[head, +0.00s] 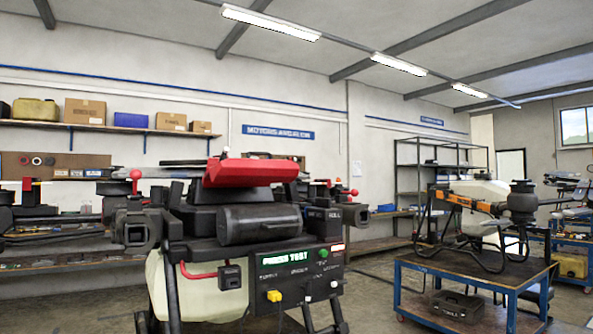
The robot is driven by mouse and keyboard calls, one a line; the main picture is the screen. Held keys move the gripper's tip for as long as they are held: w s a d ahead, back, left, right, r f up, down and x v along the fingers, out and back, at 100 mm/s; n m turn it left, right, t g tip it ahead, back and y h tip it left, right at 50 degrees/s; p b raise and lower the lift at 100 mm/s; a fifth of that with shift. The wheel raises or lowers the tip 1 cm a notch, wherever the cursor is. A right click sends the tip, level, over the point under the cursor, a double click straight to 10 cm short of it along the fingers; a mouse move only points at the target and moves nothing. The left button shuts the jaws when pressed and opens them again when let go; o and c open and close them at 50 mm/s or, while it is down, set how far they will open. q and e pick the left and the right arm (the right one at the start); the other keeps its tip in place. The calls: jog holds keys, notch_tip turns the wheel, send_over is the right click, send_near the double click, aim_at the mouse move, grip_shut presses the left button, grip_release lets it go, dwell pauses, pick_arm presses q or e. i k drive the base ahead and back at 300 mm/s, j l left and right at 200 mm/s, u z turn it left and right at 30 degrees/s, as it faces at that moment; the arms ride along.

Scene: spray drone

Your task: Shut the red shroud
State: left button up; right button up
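The red shroud (250,171) sits on top of the dark spray drone (200,218) in the middle of the head view. It looks slightly tilted, and I see it nearly edge-on. Dark parts of the drone show below it. From this angle I cannot tell how far open it is, and its hinge is not clearly visible. A dark rounded case (260,224) is on the drone's front below the shroud. Neither of my grippers can be made out in this view.
A panel (300,268) with a lit green display is on the drone's front. Red ball knobs (136,174) stand on either side. A blue cart (420,273) bearing another drone stands to the right. A shelf (120,128) with boxes runs along the back wall.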

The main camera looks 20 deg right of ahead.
aim_at(231, 172)
jog(key=i+j+z, duration=0.1)
jog(key=z, duration=0.25)
jog(key=j+z, duration=0.35)
jog(key=i+j+z, duration=0.1)
jog(key=z, duration=0.25)
jog(key=j+z, duration=0.25)
jog(key=j, duration=0.2)
jog(key=j+z, duration=0.25)
jog(key=j, duration=0.25)
jog(key=j+z, duration=0.1)
jog(key=j, duration=0.35)
jog(key=k+j+z, duration=0.1)
jog(key=j, duration=0.4)
jog(key=k+j+z, duration=0.1)
jog(key=j, duration=0.35)
jog(key=k+j+z, duration=0.1)
jog(key=j, duration=0.35)
jog(key=k+j, duration=0.1)
jog(key=j, duration=0.35)
jog(key=k+j, duration=0.1)
jog(key=j, duration=0.3)
jog(key=k+j, duration=0.1)
jog(key=j, duration=0.35)
jog(key=l+u, duration=0.1)
jog(key=u, duration=1.2)
jog(key=l+u, duration=0.45)
jog(key=k+l+u, duration=0.1)
jog(key=l+u, duration=0.25)
jog(key=u, duration=0.15)
